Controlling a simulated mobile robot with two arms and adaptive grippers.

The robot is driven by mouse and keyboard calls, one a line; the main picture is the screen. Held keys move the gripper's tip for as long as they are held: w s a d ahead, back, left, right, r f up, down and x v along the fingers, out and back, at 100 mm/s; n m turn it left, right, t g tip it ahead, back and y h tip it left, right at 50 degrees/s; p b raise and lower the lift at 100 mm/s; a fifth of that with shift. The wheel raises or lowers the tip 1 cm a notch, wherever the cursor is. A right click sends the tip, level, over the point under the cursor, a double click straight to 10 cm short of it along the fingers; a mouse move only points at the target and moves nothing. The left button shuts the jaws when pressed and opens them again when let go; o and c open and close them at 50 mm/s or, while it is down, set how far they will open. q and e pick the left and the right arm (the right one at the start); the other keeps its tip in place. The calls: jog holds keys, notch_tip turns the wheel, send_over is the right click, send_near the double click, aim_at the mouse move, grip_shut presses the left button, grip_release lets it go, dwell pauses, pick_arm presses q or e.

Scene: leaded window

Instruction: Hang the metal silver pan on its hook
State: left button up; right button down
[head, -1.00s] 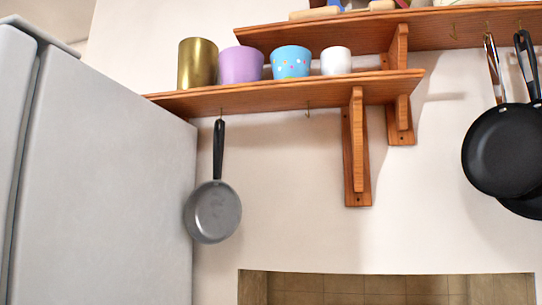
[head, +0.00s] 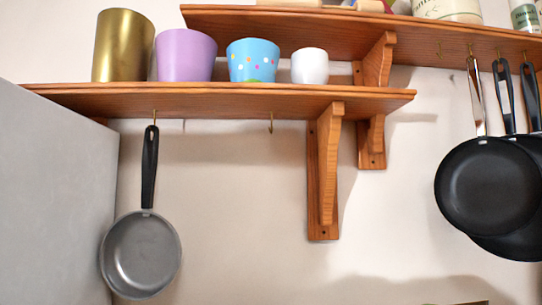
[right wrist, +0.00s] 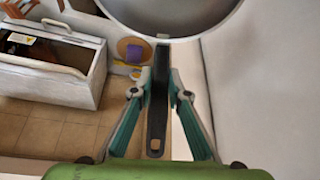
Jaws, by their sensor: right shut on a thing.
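In the right wrist view my right gripper (right wrist: 158,90) is shut on the black handle of a silver pan (right wrist: 172,12). The handle's holed end points toward the wrist, and only part of the pan's round body shows at the top. In the head view a small grey pan with a black handle (head: 140,254) hangs from a hook under the lower wooden shelf. A bare hook (head: 270,123) is to its right under that shelf. Neither gripper nor the held pan shows in the head view.
Gold, purple, dotted blue and white cups stand on the lower shelf (head: 200,101). Black pans (head: 488,184) hang at right from the upper shelf (head: 330,32). A wooden bracket (head: 324,180) stands right of the bare lower hook. A grey cabinet or fridge (head: 55,200) is at left.

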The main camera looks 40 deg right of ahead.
pick_arm(q)
notch_tip(320, 180, up, 9)
jog(key=w+p, duration=0.1)
jog(key=p, duration=0.7)
jog(key=shift+w, duration=0.15)
pick_arm(e)
jog(key=s+d+r+m+t+h, duration=0.1)
jog(key=s+d+r+m+h, duration=0.1)
jog(key=r, duration=1.2)
jog(key=s+d+r+m+t+h, duration=0.1)
jog(key=s+d+r+m+h, duration=0.1)
jog(key=r, duration=1.2)
jog(key=s+d+r+m+t+h, duration=0.1)
jog(key=s+d+r+m+h, duration=0.1)
jog(key=r, duration=1.2)
jog(key=s+m+h, duration=0.1)
jog(key=s+h, duration=0.1)
jog(key=h, duration=0.1)
jog(key=shift+s+r, duration=0.2)
jog(key=shift+s, duration=0.05)
jog(key=shift+w, duration=0.1)
